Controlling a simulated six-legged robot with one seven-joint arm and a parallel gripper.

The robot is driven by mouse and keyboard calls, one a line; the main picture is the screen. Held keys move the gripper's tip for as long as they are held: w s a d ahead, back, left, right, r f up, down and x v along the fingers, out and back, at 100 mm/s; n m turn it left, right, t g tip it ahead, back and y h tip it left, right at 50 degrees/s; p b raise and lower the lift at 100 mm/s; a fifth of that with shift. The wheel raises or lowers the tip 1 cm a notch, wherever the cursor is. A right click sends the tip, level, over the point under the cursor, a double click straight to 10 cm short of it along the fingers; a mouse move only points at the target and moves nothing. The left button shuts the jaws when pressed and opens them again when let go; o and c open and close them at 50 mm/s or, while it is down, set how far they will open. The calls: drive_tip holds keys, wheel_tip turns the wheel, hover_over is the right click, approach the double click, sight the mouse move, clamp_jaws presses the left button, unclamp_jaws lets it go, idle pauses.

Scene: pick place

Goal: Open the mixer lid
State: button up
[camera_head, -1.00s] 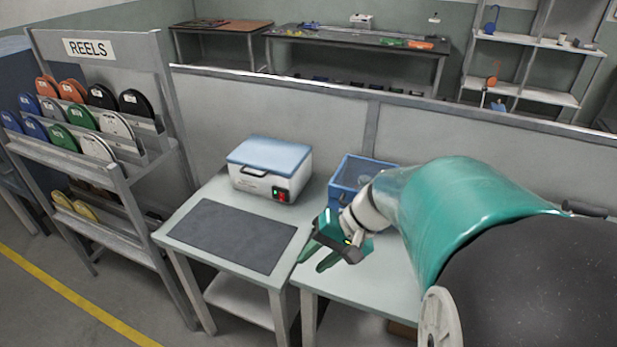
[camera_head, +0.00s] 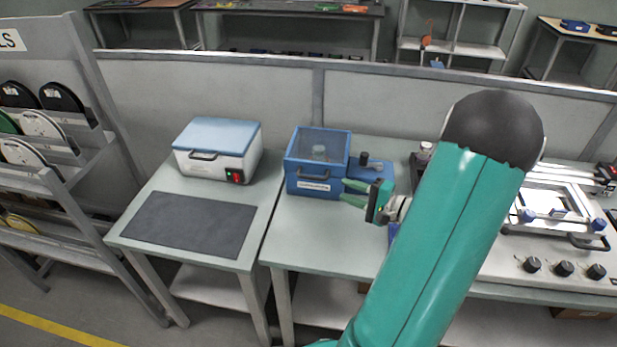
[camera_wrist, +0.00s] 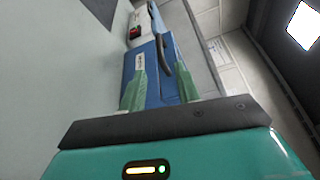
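The mixer is a blue box (camera_head: 320,187) with a see-through lid (camera_head: 319,142), a dark front handle (camera_head: 309,171) and a white label. It stands on the pale table, and its lid is down. My gripper (camera_head: 343,192) is at the mixer's front right corner with its fingers apart and pointing left toward it. In the wrist view, the blue mixer (camera_wrist: 152,75) and its dark handle (camera_wrist: 162,54) show ahead between and above the two green fingers. Nothing is seen held. I cannot tell whether a finger touches the box.
A white box with a blue lid (camera_head: 217,150) and red switch stands left of the mixer, behind a dark mat (camera_head: 190,222). A knobbed machine (camera_head: 560,235) fills the right. A dark knobbed part (camera_head: 370,163) adjoins the mixer. A low partition (camera_head: 220,95) runs behind.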

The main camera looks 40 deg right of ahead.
sight(312, 178)
drive_tip(key=x, duration=1.2)
clamp_jaws()
